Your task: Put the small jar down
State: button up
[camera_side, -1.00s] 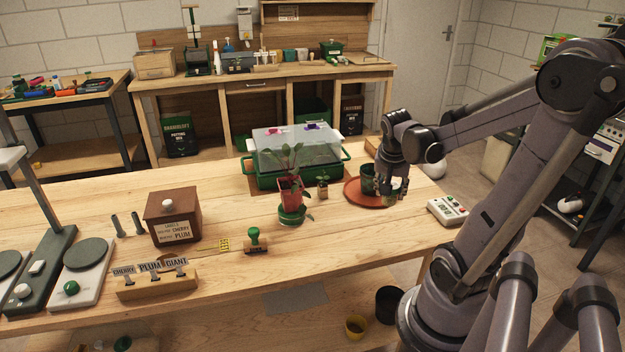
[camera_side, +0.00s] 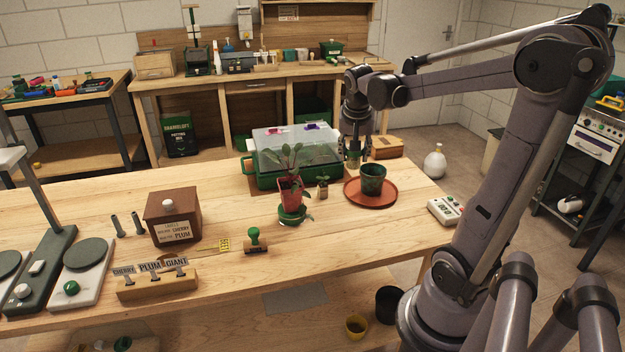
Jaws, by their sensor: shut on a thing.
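My gripper (camera_side: 354,158) is in the upper middle of the side view, shut on the small jar (camera_side: 353,161). The jar looks small and greenish, and the fingers hide much of it. It is held in the air behind the dark green pot and near the right end of the green propagator. The dark green pot (camera_side: 372,178) stands on a round terracotta saucer (camera_side: 350,197).
A clear-lidded green propagator (camera_side: 262,181) stands left of my gripper. A red pot (camera_side: 289,193) with a leafy plant and a small seedling pot (camera_side: 323,190) stand in front of it. A white device (camera_side: 445,210) lies at the right edge. The front right tabletop is clear.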

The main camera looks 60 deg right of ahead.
jog(key=w+a+f+n+t+y, duration=0.1)
jog(key=w+a+n, duration=0.45)
jog(key=w, duration=0.95)
jog(key=w+a+f+n+t+y, duration=0.15)
jog(key=w+a, duration=0.65)
jog(key=w, duration=0.8)
jog(key=shift+h, duration=0.45)
notch_tip(320, 180, down, 16)
jog(key=shift+a+r, duration=0.1)
jog(key=shift+r, duration=0.05)
jog(key=o, duration=1.2)
